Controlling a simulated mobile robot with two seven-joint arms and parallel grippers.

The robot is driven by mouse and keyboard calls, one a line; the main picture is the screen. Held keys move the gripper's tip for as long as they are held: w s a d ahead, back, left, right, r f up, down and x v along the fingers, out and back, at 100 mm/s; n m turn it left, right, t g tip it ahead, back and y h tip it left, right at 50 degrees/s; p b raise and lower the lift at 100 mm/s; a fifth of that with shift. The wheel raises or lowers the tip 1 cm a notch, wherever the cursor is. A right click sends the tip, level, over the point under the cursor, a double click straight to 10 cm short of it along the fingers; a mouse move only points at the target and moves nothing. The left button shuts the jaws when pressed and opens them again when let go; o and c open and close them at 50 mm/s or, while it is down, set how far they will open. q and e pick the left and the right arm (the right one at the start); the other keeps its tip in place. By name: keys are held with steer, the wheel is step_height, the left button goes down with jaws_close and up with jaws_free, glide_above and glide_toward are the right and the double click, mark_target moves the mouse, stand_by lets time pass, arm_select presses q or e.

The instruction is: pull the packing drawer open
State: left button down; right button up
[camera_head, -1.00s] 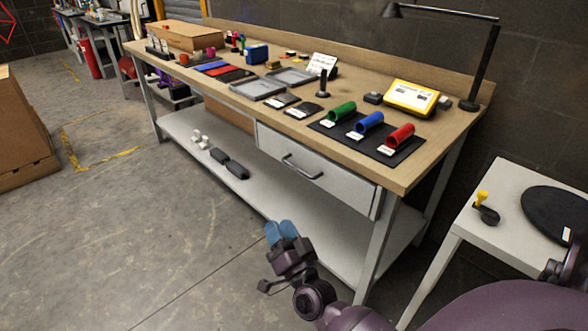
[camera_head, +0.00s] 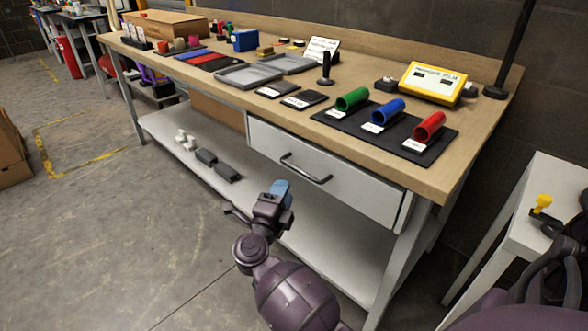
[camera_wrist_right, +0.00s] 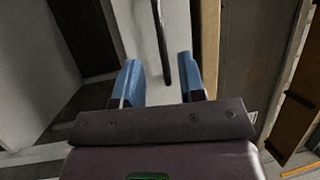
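The white packing drawer (camera_head: 345,185) is under the right part of the workbench and looks shut. Its dark bar handle (camera_head: 305,170) runs across the middle of its front. My right gripper (camera_head: 280,187) has blue fingertips and is just in front of and below the handle, apart from it in the head view. In the right wrist view the blue fingers (camera_wrist_right: 161,82) are spread, with the handle (camera_wrist_right: 162,45) ahead of the gap between them. Nothing is held. My left gripper is not in view.
The workbench top (camera_head: 300,118) carries trays, coloured tubes and a yellow device (camera_head: 432,84). A lower shelf (camera_head: 265,215) holds small dark and white items. A bench leg (camera_head: 400,255) stands right of the gripper. Grey floor (camera_head: 110,230) to the left is clear.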

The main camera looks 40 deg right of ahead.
mark_target(295, 167)
steer(key=shift+b+x, duration=0.65)
steer(key=shift+x, duration=3.75)
jaws_close()
